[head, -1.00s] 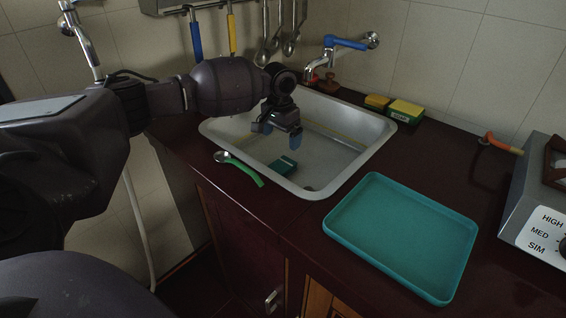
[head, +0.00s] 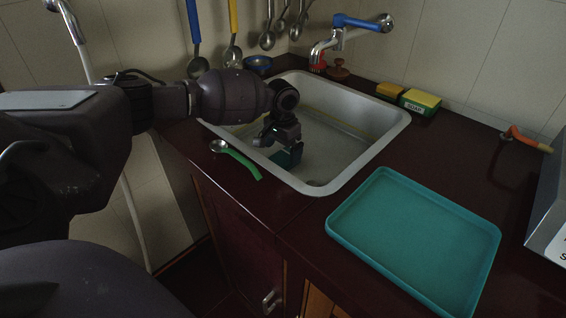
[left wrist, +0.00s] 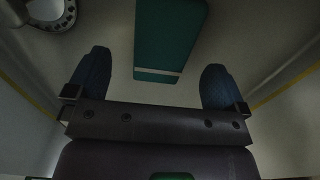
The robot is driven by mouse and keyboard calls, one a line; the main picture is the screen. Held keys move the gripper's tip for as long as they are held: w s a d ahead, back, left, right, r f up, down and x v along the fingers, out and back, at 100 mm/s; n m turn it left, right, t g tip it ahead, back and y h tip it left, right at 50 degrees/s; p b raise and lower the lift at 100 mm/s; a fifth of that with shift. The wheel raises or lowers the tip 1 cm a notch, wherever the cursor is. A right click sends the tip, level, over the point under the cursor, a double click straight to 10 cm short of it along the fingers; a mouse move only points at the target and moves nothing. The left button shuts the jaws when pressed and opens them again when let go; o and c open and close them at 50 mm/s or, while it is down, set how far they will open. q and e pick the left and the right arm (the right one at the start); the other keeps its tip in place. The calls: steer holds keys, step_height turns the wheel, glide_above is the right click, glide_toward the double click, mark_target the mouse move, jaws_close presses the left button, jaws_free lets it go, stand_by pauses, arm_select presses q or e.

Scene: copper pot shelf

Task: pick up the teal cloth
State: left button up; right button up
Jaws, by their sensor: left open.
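The teal cloth (left wrist: 170,38) is a folded, dark teal block with a pale stripe near one end. It lies in the steel sink (head: 383,137); in the head view only part of the cloth (head: 288,157) shows below my gripper. My left gripper (head: 283,148) is down inside the sink, above the cloth. In the left wrist view the two blue fingertips of my left gripper (left wrist: 157,70) are wide apart and empty, with the cloth ahead between their lines. Whether they touch it cannot be told. My right gripper is out of view.
A green-handled spoon (head: 238,161) lies on the counter left of the sink. A teal tray (head: 415,240) lies at the right front. Sponges (head: 410,98) and a blue-handled faucet (head: 345,28) stand behind. The sink drain (left wrist: 47,10) shows in the left wrist view.

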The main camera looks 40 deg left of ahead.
mark_target(282, 158)
arm_select(q)
steer(key=f, duration=0.2)
steer(key=f+b, duration=0.1)
steer(key=f, duration=0.1)
steer(key=shift+a+f, duration=0.2)
steer(key=shift+f, duration=0.1)
steer(key=shift+w+f, duration=0.1)
steer(key=shift+r, duration=0.2)
steer(key=c, duration=1.1)
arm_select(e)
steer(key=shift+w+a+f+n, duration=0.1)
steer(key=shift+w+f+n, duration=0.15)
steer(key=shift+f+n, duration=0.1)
arm_select(q)
step_height(282, 158, up, 20)
steer(key=p, duration=0.4)
steer(key=shift+p, duration=0.4)
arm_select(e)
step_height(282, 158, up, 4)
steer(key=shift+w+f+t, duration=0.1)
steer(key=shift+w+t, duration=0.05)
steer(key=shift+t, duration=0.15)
